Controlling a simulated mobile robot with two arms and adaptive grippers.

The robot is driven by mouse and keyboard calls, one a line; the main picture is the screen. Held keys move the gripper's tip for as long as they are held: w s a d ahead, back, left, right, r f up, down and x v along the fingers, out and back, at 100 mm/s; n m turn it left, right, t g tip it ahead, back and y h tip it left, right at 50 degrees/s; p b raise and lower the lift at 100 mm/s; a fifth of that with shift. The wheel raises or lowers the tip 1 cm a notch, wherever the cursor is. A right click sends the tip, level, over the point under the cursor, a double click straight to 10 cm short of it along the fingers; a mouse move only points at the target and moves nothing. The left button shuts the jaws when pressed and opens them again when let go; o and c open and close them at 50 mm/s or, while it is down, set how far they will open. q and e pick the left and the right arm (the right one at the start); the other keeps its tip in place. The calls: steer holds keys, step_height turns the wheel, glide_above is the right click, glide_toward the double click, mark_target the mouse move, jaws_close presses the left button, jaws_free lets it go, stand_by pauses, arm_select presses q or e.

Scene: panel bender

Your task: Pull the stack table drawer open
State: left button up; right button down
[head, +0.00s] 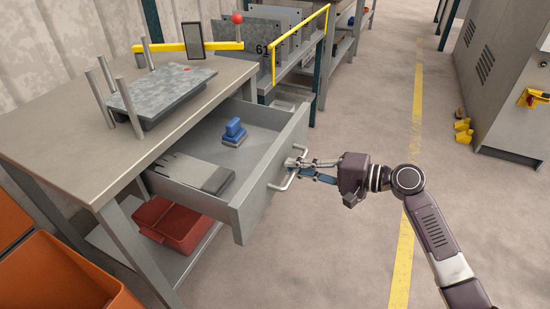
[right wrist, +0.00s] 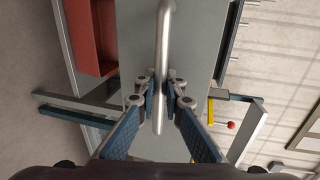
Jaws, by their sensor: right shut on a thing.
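The stack table (head: 62,140) stands at the left in the head view, with a stack of metal sheets (head: 165,86) between posts on its top. Its drawer (head: 272,178) is pulled well out, and its inside shows. My right gripper (head: 296,168) is at the drawer's front, shut on the bar handle (head: 283,184). In the right wrist view, the fingers (right wrist: 160,98) close on both sides of the handle (right wrist: 163,40). My left gripper is not in view.
A blue block-like object (head: 234,132) and grey gloves (head: 195,172) lie in the drawer. A red bin (head: 172,222) sits on the lower shelf. An orange bin (head: 60,280) stands at the lower left.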

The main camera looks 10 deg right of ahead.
steer(key=shift+f+v, duration=0.15)
steer(key=shift+v, duration=0.55)
steer(key=shift+f+v, duration=0.15)
steer(key=shift+v, duration=0.55)
steer(key=c, duration=2)
jaws_free()
steer(key=shift+d, duration=0.1)
steer(key=v, duration=1.2)
steer(key=shift+f, duration=0.1)
